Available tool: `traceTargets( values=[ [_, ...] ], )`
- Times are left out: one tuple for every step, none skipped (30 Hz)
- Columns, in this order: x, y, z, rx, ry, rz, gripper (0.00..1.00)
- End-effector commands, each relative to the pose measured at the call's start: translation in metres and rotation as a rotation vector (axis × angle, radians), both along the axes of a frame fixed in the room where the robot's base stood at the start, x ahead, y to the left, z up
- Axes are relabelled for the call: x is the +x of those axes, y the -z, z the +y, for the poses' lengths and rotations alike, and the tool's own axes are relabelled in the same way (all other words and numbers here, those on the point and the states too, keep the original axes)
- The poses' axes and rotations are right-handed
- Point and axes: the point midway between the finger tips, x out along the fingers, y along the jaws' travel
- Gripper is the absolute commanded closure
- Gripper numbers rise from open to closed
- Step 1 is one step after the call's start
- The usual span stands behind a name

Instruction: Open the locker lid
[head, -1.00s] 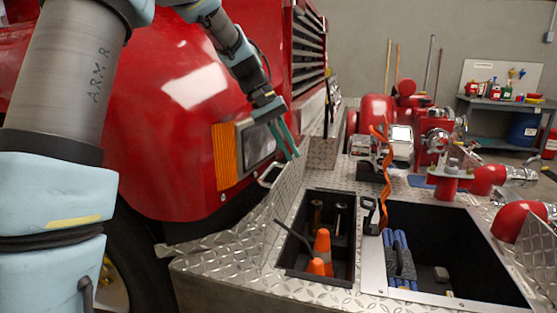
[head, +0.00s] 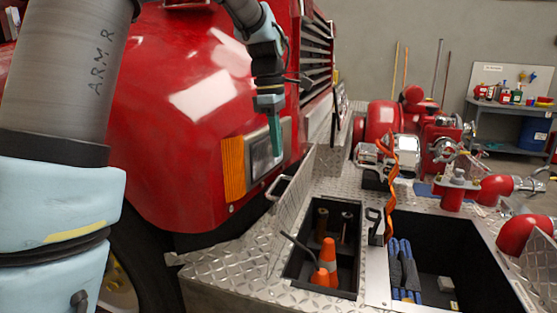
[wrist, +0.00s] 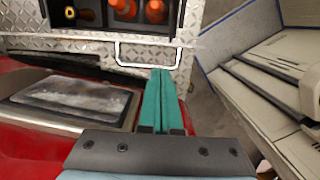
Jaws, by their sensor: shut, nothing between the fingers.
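The locker (head: 347,275) is an open black-lined bay in the diamond-plate deck, holding two orange cones (head: 328,256). Its diamond-plate lid (head: 294,200) stands raised along the bay's left side, near the truck. A pale handle (head: 279,187) shows at the lid's outer face; in the wrist view the handle (wrist: 148,65) lies just beyond my fingertips. My gripper (head: 275,140) has teal fingers, shut and empty, pointing down in front of the headlight, above and left of the lid. The fingers (wrist: 160,78) overlap the handle's right part in the wrist view; contact is not clear.
The red truck body (head: 180,120) and headlight (head: 265,158) are close behind and left of my gripper. A second open bay (head: 455,250) lies to the right, with blue folded items. An orange strap (head: 390,180) hangs over the deck. Red pump fittings stand behind.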

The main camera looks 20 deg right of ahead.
Motion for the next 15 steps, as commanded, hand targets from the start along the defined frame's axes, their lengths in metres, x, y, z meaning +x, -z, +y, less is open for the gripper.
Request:
traceTargets(
  values=[
    [-0.001, 0.007, 0.000, 0.003, 0.001, 0.004, 1.00],
    [-0.002, 0.012, 0.000, 0.003, 0.002, 0.005, 1.00],
    [-0.002, 0.019, -0.001, 0.003, 0.002, 0.005, 1.00],
    [-0.003, 0.024, -0.001, 0.004, 0.002, 0.006, 1.00],
    [-0.003, 0.030, -0.002, 0.003, 0.003, 0.005, 1.00],
    [-0.004, 0.037, -0.002, 0.003, 0.003, 0.006, 1.00],
    [-0.005, 0.043, -0.003, 0.003, 0.004, 0.006, 1.00],
    [-0.005, 0.048, -0.003, 0.003, 0.004, 0.006, 1.00],
    [-0.005, 0.054, -0.004, 0.003, 0.004, 0.005, 1.00],
    [-0.005, 0.059, -0.004, 0.003, 0.004, 0.005, 1.00],
    [-0.006, 0.064, -0.004, 0.003, 0.004, 0.005, 1.00],
    [-0.006, 0.070, -0.005, 0.002, 0.004, 0.004, 1.00],
    [-0.006, 0.073, -0.005, 0.002, 0.004, 0.004, 1.00],
    [-0.006, 0.076, -0.006, 0.002, 0.004, 0.004, 1.00],
    [-0.006, 0.080, -0.006, 0.002, 0.003, 0.003, 1.00]
  ],
)
